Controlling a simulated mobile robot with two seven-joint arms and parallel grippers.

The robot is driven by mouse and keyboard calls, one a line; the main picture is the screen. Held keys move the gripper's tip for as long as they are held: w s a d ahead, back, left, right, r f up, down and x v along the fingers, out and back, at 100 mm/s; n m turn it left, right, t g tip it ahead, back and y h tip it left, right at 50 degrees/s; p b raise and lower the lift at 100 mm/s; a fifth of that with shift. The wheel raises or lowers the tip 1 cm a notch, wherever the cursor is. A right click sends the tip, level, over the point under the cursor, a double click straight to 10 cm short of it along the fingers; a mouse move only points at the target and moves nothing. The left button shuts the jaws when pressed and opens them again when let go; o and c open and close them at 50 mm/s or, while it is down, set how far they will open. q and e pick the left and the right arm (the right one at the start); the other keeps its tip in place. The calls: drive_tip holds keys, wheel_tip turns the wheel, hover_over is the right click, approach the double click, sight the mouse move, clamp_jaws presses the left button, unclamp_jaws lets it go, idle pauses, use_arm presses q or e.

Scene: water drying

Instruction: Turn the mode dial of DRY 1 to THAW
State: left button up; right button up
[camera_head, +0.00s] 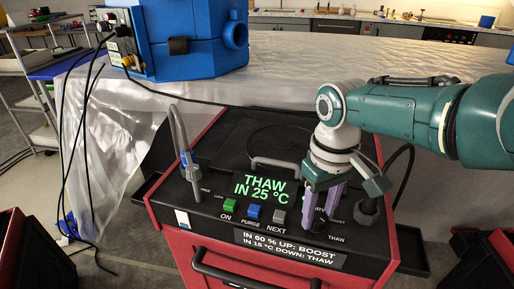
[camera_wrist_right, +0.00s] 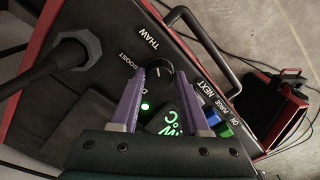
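DRY 1 is a red unit with a black top panel (camera_head: 190,213). Its display (camera_head: 264,184) reads "THAW IN 25 °C". The black mode dial (camera_wrist_right: 160,73) shows in the right wrist view, beside the printed words THAW and BOOST; where its pointer stands is too small to tell. My right gripper (camera_head: 319,218) points down at the dial, which is largely hidden in the head view. In the right wrist view, its purple fingertips (camera_wrist_right: 160,80) stand on either side of the dial, with some gap visible. My left gripper is out of view.
Green, blue and grey buttons (camera_head: 252,212) sit left of the dial. A black cable plug (camera_head: 367,209) stands close right of my gripper. A bent metal pipe (camera_head: 183,145) rises at the panel's left. A blue machine (camera_head: 190,40) stands on the covered table behind.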

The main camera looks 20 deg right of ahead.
sight(318, 217)
drive_tip(key=o, duration=0.4)
drive_tip(key=shift+c, duration=0.2)
wheel_tip(318, 217, up, 10)
drive_tip(key=p, duration=0.6)
